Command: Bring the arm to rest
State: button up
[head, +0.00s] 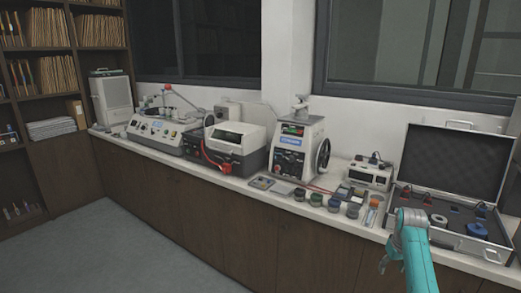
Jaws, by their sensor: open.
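My teal arm rises from the bottom right in the head view and bends over at a grey joint near the counter's front edge. My gripper (384,263) hangs at the left of the arm, low in front of the brown cabinet doors. It is small in view, looks open and holds nothing that I can see. The mounting press (298,147), a white machine with a handwheel on its right side, stands on the counter left of my arm.
An open case (458,165) with dark foam and several parts lies behind my arm. Several small jars (333,204) line the counter's (240,187) front edge. A dark grey machine (238,145) stands further left. Grey floor (135,245) is clear at the lower left.

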jog(key=s+a+f+t, duration=0.1)
jog(key=s+a+f, duration=0.4)
jog(key=f, duration=0.5)
jog(key=s+a+f+t, duration=0.2)
jog(key=s+a+f, duration=0.25)
jog(key=f, duration=0.55)
jog(key=s+a+f+t, duration=0.1)
jog(key=s+a+f, duration=0.15)
jog(key=s, duration=0.45)
jog(key=s+a+f+t, duration=0.1)
jog(key=s+a+f, duration=0.15)
jog(key=s, duration=0.45)
jog(key=s+a+f+t, duration=0.1)
jog(key=s+a+f, duration=0.1)
jog(key=s+a, duration=0.35)
jog(key=s+a+r+t, duration=0.2)
jog(key=s+r, duration=0.3)
jog(key=s, duration=0.6)
jog(key=s+a+r+t, duration=0.2)
jog(key=s+r, duration=0.2)
jog(key=s, duration=0.7)
jog(key=s+a+r+t, duration=0.1)
jog(key=s+r, duration=0.5)
jog(key=r, duration=0.4)
jog(key=s+a+r+t, duration=0.1)
jog(key=s+r, duration=0.5)
jog(key=r, duration=0.4)
jog(key=shift+r+t+y, duration=0.25)
jog(key=shift+t+y, duration=0.15)
